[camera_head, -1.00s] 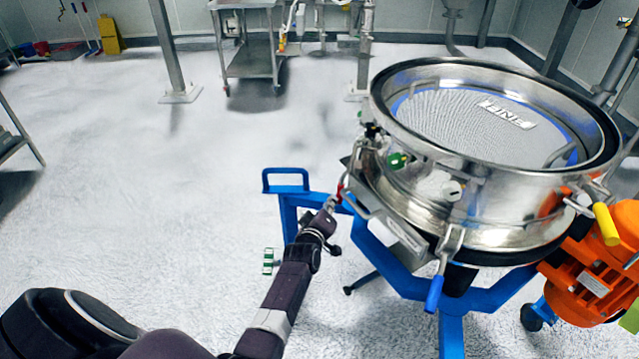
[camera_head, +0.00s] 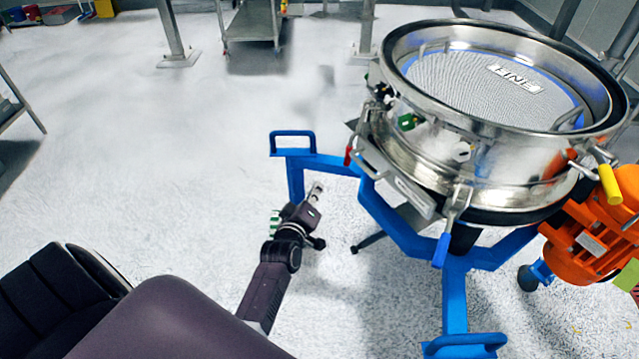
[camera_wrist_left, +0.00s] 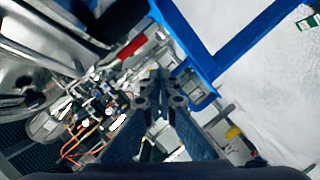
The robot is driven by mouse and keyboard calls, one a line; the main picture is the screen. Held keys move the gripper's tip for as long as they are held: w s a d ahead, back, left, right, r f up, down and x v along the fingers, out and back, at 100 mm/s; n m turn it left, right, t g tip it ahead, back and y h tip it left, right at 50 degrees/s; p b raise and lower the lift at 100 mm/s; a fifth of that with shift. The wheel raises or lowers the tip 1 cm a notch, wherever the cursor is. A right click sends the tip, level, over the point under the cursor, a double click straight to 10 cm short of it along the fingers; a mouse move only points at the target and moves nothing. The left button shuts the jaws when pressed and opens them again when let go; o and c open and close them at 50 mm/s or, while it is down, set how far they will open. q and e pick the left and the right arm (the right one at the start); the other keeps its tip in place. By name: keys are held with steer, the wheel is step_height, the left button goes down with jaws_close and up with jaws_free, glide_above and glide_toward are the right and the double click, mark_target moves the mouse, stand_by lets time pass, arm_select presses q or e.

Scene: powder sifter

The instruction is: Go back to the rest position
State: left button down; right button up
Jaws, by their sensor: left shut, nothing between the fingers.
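My left gripper (camera_head: 317,190) is in the lower middle of the head view, left of the sifter and in front of its blue frame. It is shut and empty, with bare floor showing around its tip. In the left wrist view the fingers of the left gripper (camera_wrist_left: 160,82) meet at their tips, with nothing visible between them. The round steel powder sifter (camera_head: 440,150) stands at the right with its mesh top facing up. My right gripper does not show in either view.
The sifter's blue frame (camera_head: 377,205) and its handle (camera_head: 292,134) lie close beyond my left gripper. A red-handled clamp (camera_wrist_left: 132,46) shows in the wrist view. An orange motor (camera_head: 592,240) sits at the right.

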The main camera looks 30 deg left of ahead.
arm_select(q)
steer(key=s+d+f+m+g+h, duration=0.1)
steer(key=s+d+f+m+g, duration=0.2)
steer(key=s+f, duration=0.5)
steer(key=s+d+f+m+g+h, duration=0.25)
steer(key=s+d+f, duration=0.2)
steer(key=f, duration=0.75)
steer(key=s+d+f+m+g, duration=0.1)
steer(key=s+d+f+m, duration=0.25)
steer(key=s+f, duration=0.45)
steer(key=s+f+m+g, duration=0.2)
steer(key=s+f, duration=0.3)
steer(key=s, duration=0.5)
steer(key=s+f+m+g, duration=0.2)
steer(key=s+f, duration=0.3)
steer(key=s, duration=0.5)
steer(key=s+f+m+g, duration=0.3)
steer(key=s+f, duration=0.2)
steer(key=s, duration=0.6)
steer(key=shift+d+f, duration=0.35)
steer(key=shift+f, duration=0.05)
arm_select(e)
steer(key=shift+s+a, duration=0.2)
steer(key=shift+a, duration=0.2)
arm_select(q)
steer(key=shift+h, duration=0.25)
steer(key=shift+w, duration=0.15)
